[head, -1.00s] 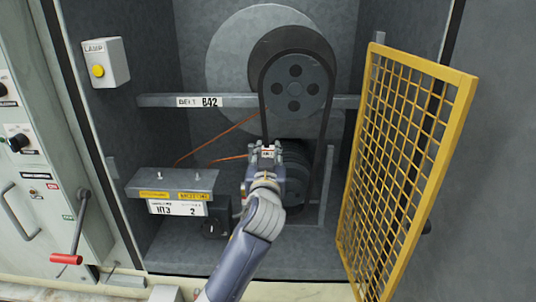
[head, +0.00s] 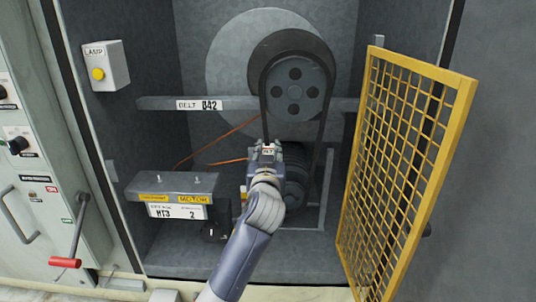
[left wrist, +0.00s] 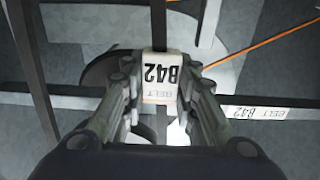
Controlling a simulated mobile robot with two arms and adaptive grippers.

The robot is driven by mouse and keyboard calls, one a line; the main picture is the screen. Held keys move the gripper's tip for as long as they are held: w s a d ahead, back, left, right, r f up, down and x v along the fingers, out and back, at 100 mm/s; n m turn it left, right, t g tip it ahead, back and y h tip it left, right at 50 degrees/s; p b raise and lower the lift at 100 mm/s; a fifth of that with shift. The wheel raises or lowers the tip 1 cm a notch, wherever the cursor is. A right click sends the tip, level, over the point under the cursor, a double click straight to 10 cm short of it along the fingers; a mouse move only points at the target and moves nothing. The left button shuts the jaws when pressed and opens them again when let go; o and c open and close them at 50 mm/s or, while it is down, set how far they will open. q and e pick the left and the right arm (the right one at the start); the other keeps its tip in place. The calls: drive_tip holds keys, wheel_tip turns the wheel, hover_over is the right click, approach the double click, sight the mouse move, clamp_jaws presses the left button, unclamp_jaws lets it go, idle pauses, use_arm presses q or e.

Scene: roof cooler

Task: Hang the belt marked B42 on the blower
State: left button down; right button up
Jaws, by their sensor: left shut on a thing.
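The black belt (head: 264,112) runs over the upper pulley (head: 297,87) in the head view, with one strand down each side. My left gripper (head: 266,150) is shut on the belt at this tag, on the left strand, in front of the lower pulley (head: 294,185). My fingers also show on both sides of the tag in the left wrist view (left wrist: 160,92). The gripper partly hides the lower pulley, so I cannot tell how the belt sits there. My right gripper is not in view.
A yellow mesh guard door (head: 400,170) stands open at the right. A rail (head: 160,103) labelled BELT B42 crosses behind the pulley. The motor box (head: 170,187) is at the lower left. A lamp box (head: 105,65) and a red-handled lever (head: 66,262) are further left.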

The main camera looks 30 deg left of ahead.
use_arm(q)
drive_tip(key=shift+w+a, duration=0.35)
drive_tip(key=shift+w, duration=0.2)
drive_tip(key=shift+w+a, duration=0.15)
drive_tip(key=shift+w, duration=0.1)
drive_tip(key=shift+f, duration=0.1)
idle(1.3)
drive_tip(key=shift+f+b, duration=0.55)
drive_tip(key=c, duration=1.2)
unclamp_jaws()
